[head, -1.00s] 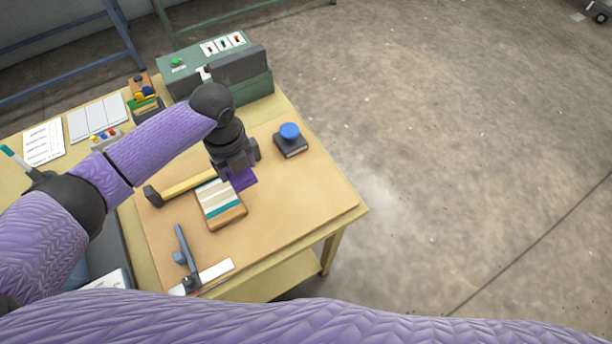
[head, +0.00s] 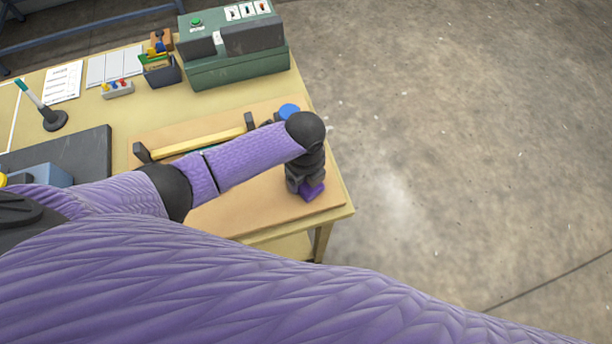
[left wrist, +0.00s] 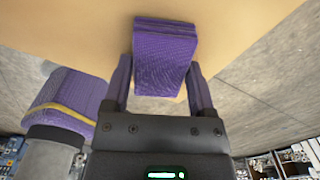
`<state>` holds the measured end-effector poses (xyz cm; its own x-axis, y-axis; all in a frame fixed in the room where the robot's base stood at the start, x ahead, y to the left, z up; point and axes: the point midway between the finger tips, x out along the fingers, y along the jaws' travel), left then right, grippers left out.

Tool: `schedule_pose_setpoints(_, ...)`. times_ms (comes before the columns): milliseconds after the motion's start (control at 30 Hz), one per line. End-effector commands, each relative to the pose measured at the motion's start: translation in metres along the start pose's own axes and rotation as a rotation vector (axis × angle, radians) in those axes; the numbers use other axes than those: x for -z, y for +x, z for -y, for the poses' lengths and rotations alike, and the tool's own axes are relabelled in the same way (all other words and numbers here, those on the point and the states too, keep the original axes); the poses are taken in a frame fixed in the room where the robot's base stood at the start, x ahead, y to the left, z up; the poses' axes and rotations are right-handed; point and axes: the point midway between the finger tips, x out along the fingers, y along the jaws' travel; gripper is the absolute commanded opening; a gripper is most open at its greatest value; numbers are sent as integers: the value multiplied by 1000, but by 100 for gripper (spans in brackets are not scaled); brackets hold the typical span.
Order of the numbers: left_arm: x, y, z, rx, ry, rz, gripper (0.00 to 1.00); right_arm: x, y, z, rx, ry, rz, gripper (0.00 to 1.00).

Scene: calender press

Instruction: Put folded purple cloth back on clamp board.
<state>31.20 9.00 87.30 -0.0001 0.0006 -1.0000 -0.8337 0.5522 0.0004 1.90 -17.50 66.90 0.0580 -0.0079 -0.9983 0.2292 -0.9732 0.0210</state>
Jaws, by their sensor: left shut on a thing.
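My left gripper (head: 305,186) is shut on the folded purple cloth (head: 313,193), over the right end of the tan board (head: 240,216). In the left wrist view the cloth (left wrist: 165,60) sits between the two fingers (left wrist: 160,92), its folded layers showing at the far edge. I cannot tell whether the cloth touches the board. A yellow bar with dark ends (head: 212,141) lies along the back of the board. My left arm hides the middle of the board, including most of the striped stack. My right gripper is not in view.
A blue knob (head: 289,110) stands at the board's back right, partly hidden by my arm. A green machine (head: 235,70) stands at the back of the table. The table's right edge is close to the gripper.

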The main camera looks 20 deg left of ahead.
Motion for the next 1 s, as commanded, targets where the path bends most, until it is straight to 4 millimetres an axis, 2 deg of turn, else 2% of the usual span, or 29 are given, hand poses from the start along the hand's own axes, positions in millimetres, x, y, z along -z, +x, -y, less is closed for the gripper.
schedule_pose_setpoints(233,0,1,0,0,0,0,25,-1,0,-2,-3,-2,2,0)
schedule_pose_setpoints(267,0,1,0,0,0,0,74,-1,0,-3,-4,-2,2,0)
schedule_pose_setpoints(300,0,1,0,1,0,0,83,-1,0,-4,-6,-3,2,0)
schedule_pose_setpoints(400,0,0,0,1,0,0,100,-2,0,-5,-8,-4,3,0)
schedule_pose_setpoints(667,0,-6,0,2,0,0,100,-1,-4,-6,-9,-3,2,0)
schedule_pose_setpoints(767,-1,-28,1,5,0,1,100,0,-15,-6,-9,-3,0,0)
schedule_pose_setpoints(900,-1,-72,1,6,1,1,100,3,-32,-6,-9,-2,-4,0)
schedule_pose_setpoints(1000,-1,-97,1,5,0,1,100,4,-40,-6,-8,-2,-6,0)
